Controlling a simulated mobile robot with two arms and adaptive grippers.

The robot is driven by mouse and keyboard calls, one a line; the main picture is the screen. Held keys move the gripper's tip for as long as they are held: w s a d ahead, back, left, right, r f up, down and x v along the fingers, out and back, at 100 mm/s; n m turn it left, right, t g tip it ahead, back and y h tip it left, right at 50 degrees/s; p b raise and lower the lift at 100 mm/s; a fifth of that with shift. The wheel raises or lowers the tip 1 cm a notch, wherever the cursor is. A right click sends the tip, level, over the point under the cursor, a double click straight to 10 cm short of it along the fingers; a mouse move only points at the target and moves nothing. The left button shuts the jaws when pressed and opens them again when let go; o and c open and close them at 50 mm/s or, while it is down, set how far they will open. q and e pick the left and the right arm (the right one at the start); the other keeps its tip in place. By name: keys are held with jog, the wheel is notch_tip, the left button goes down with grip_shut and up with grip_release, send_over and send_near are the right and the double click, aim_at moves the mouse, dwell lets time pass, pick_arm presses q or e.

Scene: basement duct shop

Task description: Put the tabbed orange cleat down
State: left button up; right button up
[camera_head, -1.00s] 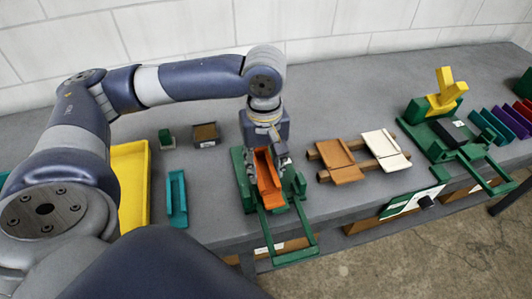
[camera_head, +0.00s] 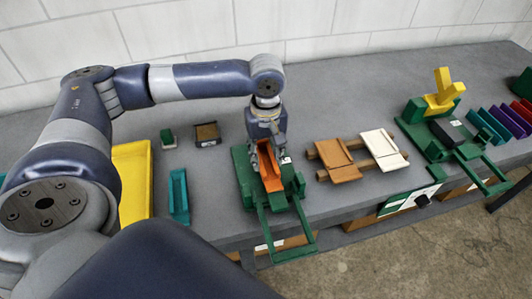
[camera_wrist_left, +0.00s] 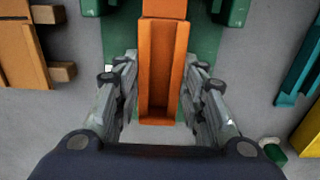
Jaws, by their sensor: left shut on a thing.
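The orange cleat (camera_head: 270,181) is a long open channel at the green fixture (camera_head: 243,186) on the bench in the head view. In the left wrist view the cleat (camera_wrist_left: 160,72) runs lengthwise between the two grey fingers, over the green plate (camera_wrist_left: 205,50). My left gripper (camera_head: 266,160) points down and is shut on the cleat from both sides. The tab cannot be made out. Whether the cleat's underside touches the fixture is hidden. My right gripper is not in view.
Left of the fixture are a teal channel (camera_head: 179,196) and a yellow tray (camera_head: 134,184). Right of it, brown (camera_head: 336,160) and white (camera_head: 383,148) plates lie on wooden rails. A second green fixture (camera_head: 420,140) holds a yellow piece (camera_head: 444,98). A green frame (camera_head: 290,252) overhangs the bench front.

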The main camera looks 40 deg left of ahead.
aim_at(266, 163)
pick_arm(q)
jog(key=o, duration=1.2)
jog(key=shift+f, duration=0.15)
notch_tip(266, 163, up, 12)
jog(key=shift+r+b, duration=0.15)
jog(key=shift+b, duration=0.2)
